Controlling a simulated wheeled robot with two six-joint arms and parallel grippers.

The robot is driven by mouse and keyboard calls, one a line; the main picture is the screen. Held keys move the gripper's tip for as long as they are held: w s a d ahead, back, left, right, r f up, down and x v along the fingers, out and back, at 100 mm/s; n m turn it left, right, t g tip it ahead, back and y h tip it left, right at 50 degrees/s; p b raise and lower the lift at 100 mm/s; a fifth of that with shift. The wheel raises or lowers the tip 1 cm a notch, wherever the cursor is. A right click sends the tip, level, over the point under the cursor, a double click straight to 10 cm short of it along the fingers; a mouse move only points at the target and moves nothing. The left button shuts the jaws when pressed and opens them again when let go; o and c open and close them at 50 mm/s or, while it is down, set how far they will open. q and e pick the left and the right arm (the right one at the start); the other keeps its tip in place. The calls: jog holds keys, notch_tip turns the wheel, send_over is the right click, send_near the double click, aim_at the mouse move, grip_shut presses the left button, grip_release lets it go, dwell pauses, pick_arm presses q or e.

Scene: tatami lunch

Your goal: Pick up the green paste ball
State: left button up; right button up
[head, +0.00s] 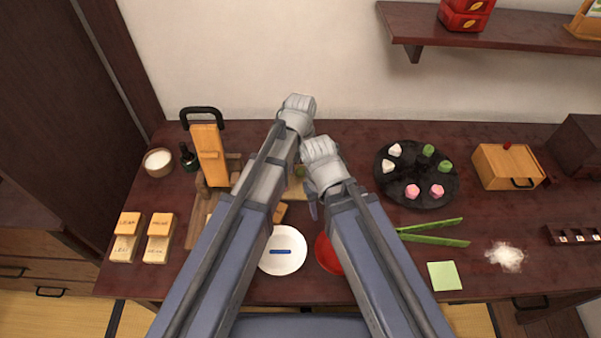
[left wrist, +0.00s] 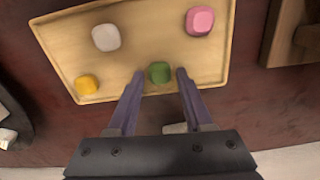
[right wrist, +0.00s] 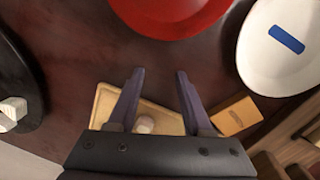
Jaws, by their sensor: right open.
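The green paste ball (left wrist: 159,72) lies on a pale wooden tray (left wrist: 150,30), near its edge, in the left wrist view. My left gripper (left wrist: 160,76) is open, with its fingertips on either side of the ball and a small gap at each side. In the head view my arms cover most of the tray, and only a bit of the green ball (head: 299,170) shows between them. My right gripper (right wrist: 160,74) is open and empty, over the dark table between the tray and the red bowl (right wrist: 170,12).
White (left wrist: 106,37), pink (left wrist: 200,21) and yellow (left wrist: 87,85) balls share the tray. A white plate (head: 270,262) with a blue bar stands in front. A dark round plate (head: 415,174) with several sweets is at right. My two wrists are close together.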

pick_arm(q)
grip_shut()
dwell(0.3)
jog(key=shift+r, duration=0.15)
pick_arm(e)
jog(key=shift+r, duration=0.1)
